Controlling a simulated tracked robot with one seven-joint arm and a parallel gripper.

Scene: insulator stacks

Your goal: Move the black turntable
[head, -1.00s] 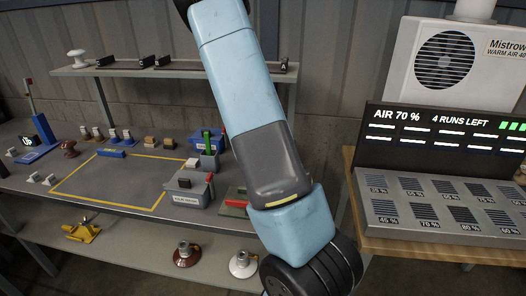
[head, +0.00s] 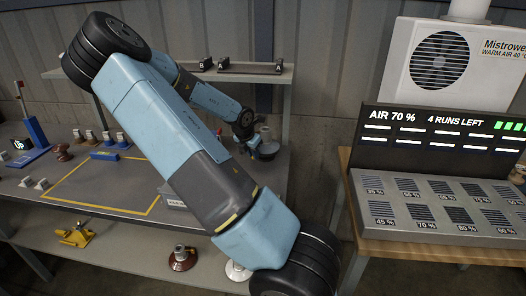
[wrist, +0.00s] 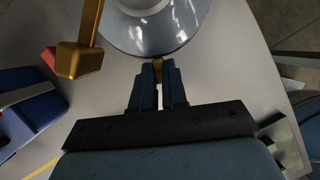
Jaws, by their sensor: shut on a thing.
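The turntable (head: 268,149) shows in the head view as a small dark disc at the right end of the bench. In the wrist view a round disc (wrist: 184,46), most likely the same turntable, looks grey and glossy at the top centre. My gripper (wrist: 159,74) is at its near rim, with its two blue fingers shut on a small brass-coloured handle there. The fingers hide most of that handle. In the head view my arm reaches across the bench to the disc, and the fingertips are too small to make out.
A brass-coloured arm (wrist: 82,58) stands left of the disc, close to it. A blue block with a red part (wrist: 30,100) is farther left. The yellow outlined area (head: 95,188) on the bench is mostly clear. A shelf (head: 262,70) runs behind. A control panel (head: 440,205) stands right.

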